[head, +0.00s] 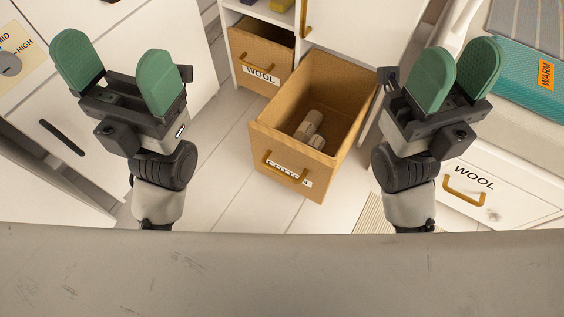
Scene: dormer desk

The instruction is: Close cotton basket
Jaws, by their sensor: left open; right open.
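The cotton basket (262,143) is a tan, open-topped drawer pulled out from the white cabinet, in the middle of the head view. Its front has a brass handle (284,172) across a partly hidden label. Inside lie light brown rolled items (309,128). My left gripper (118,75) is open and empty, to the left of the basket and apart from it. My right gripper (455,77) is open and empty, to the right of the basket. Both grippers have green finger pads and point away from me.
A smaller basket labelled WOOL (262,73) sits in the cabinet behind, to the left. At right is a white drawer front labelled WOOL (500,190), below a teal folded item (530,80). White floorboards (225,160) are clear left of the basket.

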